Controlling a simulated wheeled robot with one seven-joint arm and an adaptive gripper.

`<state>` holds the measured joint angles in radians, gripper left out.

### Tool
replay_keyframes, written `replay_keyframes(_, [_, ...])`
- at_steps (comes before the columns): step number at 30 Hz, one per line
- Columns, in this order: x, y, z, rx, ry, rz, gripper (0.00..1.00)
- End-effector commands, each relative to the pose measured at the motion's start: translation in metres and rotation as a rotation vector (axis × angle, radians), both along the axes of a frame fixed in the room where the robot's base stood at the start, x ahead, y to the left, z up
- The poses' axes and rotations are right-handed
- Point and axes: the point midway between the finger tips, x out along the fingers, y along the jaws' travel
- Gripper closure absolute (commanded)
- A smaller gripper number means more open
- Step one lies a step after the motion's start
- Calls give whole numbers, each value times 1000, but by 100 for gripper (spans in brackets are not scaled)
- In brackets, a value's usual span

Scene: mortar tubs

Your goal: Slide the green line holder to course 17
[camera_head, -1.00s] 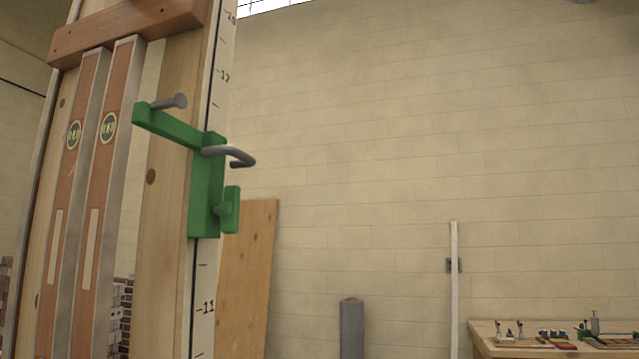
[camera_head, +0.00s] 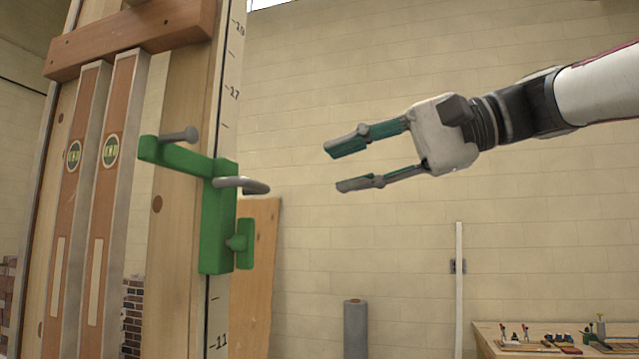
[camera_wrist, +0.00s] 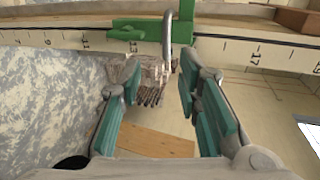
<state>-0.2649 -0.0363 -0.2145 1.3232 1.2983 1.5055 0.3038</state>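The green line holder (camera_head: 217,230) sits on the marked strip (camera_head: 228,110) of the upright wooden post, its top below the 17 mark and its foot above the 11 mark. A grey bent hook (camera_head: 240,184) sticks out from it, with a small green knob (camera_head: 244,244) lower down. My gripper (camera_head: 338,168) is open and empty, to the right of the holder, its fingers pointing toward it. In the wrist view the holder (camera_wrist: 140,32) lies across the top, and its hook shows between my open fingertips (camera_wrist: 158,66). The strip section behind the holder is hidden.
Two spirit levels (camera_head: 107,200) stand left of the strip under a wooden crosspiece (camera_head: 130,38). A board (camera_head: 257,270) leans behind the post. A grey roll (camera_head: 355,328) and a tool-covered bench (camera_head: 490,340) stand lower right. The space between gripper and holder looks clear.

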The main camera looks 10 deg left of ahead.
Motion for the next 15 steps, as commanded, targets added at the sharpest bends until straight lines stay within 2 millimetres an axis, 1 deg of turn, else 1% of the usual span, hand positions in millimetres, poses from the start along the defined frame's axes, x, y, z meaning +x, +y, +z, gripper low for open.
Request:
replay_keyframes(1, [0,3,5,11,0,10,69])
replay_keyframes(3, [-1,7,7,18,0,16,69])
replay_keyframes(5, [-1,11,7,20,0,17,69])
replay_keyframes(8, [0,25,4,19,1,19,69])
replay_keyframes(15, [3,70,-6,17,2,18,69])
